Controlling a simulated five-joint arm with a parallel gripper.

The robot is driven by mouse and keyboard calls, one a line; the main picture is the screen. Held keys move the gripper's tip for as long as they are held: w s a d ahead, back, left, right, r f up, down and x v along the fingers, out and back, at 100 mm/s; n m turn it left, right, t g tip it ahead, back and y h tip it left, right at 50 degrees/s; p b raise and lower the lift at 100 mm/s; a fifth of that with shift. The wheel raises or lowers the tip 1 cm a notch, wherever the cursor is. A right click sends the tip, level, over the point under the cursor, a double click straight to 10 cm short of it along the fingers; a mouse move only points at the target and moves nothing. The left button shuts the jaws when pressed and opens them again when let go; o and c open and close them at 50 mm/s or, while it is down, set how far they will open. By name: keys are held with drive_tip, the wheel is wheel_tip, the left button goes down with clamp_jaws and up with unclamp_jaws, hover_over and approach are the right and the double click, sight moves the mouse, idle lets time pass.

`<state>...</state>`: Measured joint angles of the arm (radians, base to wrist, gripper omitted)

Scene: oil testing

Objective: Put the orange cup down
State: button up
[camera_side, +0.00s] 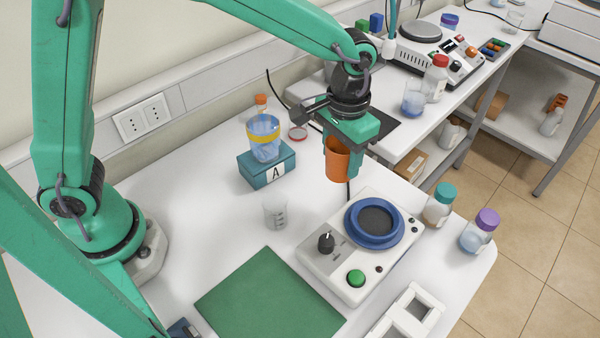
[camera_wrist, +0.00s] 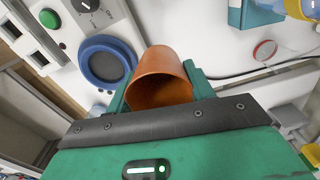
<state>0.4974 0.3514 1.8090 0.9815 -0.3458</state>
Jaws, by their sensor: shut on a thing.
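An orange cup (camera_side: 337,160) is held in my gripper (camera_side: 338,150). The cup hangs upright above the bench, just behind the machine with the blue round plate (camera_side: 374,222). In the wrist view the orange cup (camera_wrist: 159,80) sits between the two green fingers of my gripper (camera_wrist: 158,88), which are shut on it. Its open mouth shows and I see no contents inside. The blue round plate also shows in the wrist view (camera_wrist: 106,62), to the left of the cup. The cup and the plate are apart.
A teal block marked A (camera_side: 267,170) carries a cup with a yellow band (camera_side: 263,137). A small clear beaker (camera_side: 276,212) and a green mat (camera_side: 268,303) lie nearer. Bottles with teal (camera_side: 438,206) and purple caps (camera_side: 479,232) stand right of the machine. White bench shows between block and machine.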

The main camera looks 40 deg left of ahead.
drive_tip(key=s+d+f+n, duration=0.1)
drive_tip(key=s+d, duration=0.2)
drive_tip(key=s, duration=0.8)
drive_tip(key=s+d+f+n, duration=0.1)
drive_tip(key=s+d, duration=0.2)
drive_tip(key=s, duration=0.8)
drive_tip(key=shift+w+f, duration=0.15)
drive_tip(key=shift+f, duration=1.05)
drive_tip(key=shift+w+f, duration=0.15)
drive_tip(key=shift+f, duration=1.05)
drive_tip(key=shift+f, duration=1.75)
drive_tip(key=shift+f, duration=0.1)
drive_tip(key=o, duration=1)
drive_tip(key=shift+c, duration=0.2)
